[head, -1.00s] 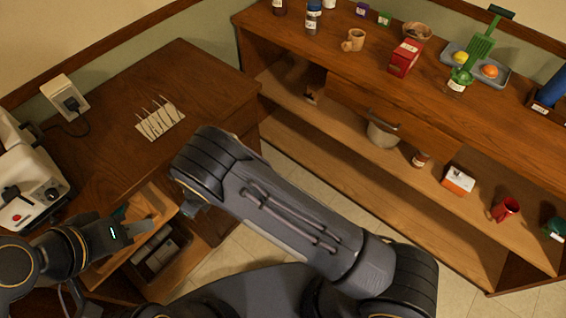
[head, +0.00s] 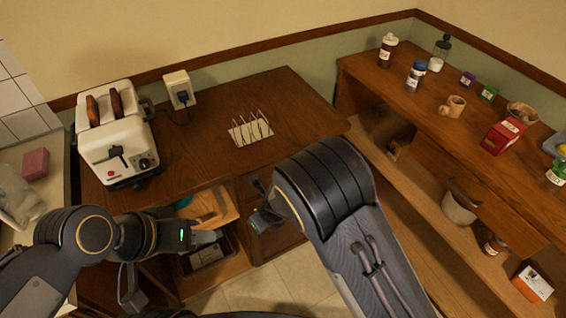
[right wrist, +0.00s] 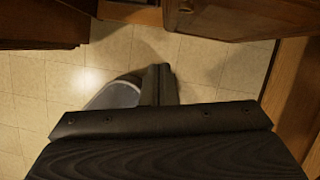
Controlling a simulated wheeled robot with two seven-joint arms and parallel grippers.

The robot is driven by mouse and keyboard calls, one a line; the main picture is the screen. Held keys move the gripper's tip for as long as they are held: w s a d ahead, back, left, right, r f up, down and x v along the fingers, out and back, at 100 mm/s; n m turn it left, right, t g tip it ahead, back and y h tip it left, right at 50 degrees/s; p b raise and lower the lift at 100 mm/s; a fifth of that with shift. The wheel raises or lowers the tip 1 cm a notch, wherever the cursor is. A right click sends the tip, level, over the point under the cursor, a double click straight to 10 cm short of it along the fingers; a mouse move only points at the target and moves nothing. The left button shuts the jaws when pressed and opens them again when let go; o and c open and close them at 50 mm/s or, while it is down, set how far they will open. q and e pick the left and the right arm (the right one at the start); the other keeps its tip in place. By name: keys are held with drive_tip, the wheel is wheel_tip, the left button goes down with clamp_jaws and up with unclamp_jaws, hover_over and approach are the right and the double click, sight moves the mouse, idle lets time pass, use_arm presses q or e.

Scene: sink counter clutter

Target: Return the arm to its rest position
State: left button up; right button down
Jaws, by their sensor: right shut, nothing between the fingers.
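In the right wrist view my right gripper (right wrist: 158,84) is shut and empty, above the tiled floor. No object is near its fingertips.
A toaster (head: 118,135) with bread and a toast rack (head: 250,128) stand on the wooden counter (head: 215,90). The tiled floor (right wrist: 215,75) is clear.

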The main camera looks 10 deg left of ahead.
drive_tip(key=shift+r, duration=0.1)
drive_tip(key=s+d+r+n+y, duration=0.1)
drive_tip(key=d+r+n+y, duration=0.1)
drive_tip(key=d+r+n, duration=0.55)
drive_tip(key=s+d+r+n+y, duration=0.1)
drive_tip(key=d+r+n+y, duration=0.15)
drive_tip(key=d+r, duration=0.9)
drive_tip(key=s+d+r+n+t+h, duration=0.1)
drive_tip(key=s+d+r+n+h, duration=0.1)
drive_tip(key=s+d+n, duration=0.5)
drive_tip(key=s+d+r+n+t+h, duration=0.1)
drive_tip(key=s+d+r+n+h, duration=0.1)
drive_tip(key=s+d+r+n, duration=0.2)
drive_tip(key=s+d+n, duration=0.3)
drive_tip(key=s, duration=0.3)
drive_tip(key=shift+s+d+r+t, duration=0.25)
drive_tip(key=shift+d+t, duration=0.05)
drive_tip(key=shift+t, duration=0.1)
